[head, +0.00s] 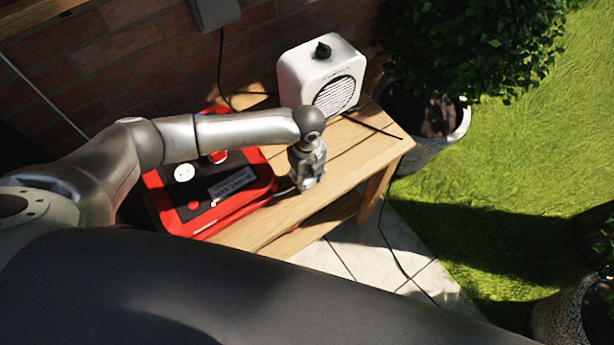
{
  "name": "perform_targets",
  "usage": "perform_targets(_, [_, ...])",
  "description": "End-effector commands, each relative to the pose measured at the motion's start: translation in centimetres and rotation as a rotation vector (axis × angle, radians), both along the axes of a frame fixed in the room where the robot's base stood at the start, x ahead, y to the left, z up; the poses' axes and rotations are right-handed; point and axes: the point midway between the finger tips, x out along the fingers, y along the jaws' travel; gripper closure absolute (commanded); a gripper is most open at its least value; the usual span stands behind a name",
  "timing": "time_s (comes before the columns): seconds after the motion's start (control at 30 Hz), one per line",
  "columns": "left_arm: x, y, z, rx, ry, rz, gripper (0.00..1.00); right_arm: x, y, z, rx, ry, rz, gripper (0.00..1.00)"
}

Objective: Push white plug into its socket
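A red box with a black top panel (228,183) lies on the wooden table. A round white socket-like fitting (184,172) sits on that panel. I cannot make out a separate white plug; it may be hidden by my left arm or gripper. My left gripper (308,182) points down over the table, just right of the red box. Its fingers are small and in shade, so I cannot tell whether they are open or hold anything. My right gripper is out of view.
A white heater-like appliance (309,75) with a black knob stands at the back of the wooden table (372,150). A dark cable hangs from a grey wall box (214,12). A potted bush (440,125) stands right of the table. Bare tabletop shows right of my gripper.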

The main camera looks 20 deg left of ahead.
Motion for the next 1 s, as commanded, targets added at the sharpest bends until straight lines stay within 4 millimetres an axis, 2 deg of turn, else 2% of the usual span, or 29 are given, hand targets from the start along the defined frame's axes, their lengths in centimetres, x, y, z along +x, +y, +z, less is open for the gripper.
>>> perform_targets(0.03, [0.0, 0.0, 0.0, 0.000, 0.000, 0.000, 0.77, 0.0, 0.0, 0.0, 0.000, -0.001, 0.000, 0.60])
perform_targets(0.1, [0.0, 0.0, 0.0, 0.000, 0.000, 0.000, 0.83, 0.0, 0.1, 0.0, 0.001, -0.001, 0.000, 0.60])
perform_targets(0.37, [0.0, 0.0, 0.1, 0.000, 0.000, 0.000, 0.83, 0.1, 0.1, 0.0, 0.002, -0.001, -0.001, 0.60])
perform_targets(0.57, [0.1, 0.0, 1.0, -0.001, -0.002, 0.001, 0.83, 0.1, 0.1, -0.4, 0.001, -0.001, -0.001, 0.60])
perform_targets(0.7, [0.2, 0.0, 3.2, -0.002, -0.006, -0.001, 0.83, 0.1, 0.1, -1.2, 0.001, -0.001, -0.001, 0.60])
perform_targets(1.0, [-4.4, 0.6, 8.5, -0.002, -0.003, -0.003, 0.83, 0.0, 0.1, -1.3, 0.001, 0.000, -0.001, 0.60])
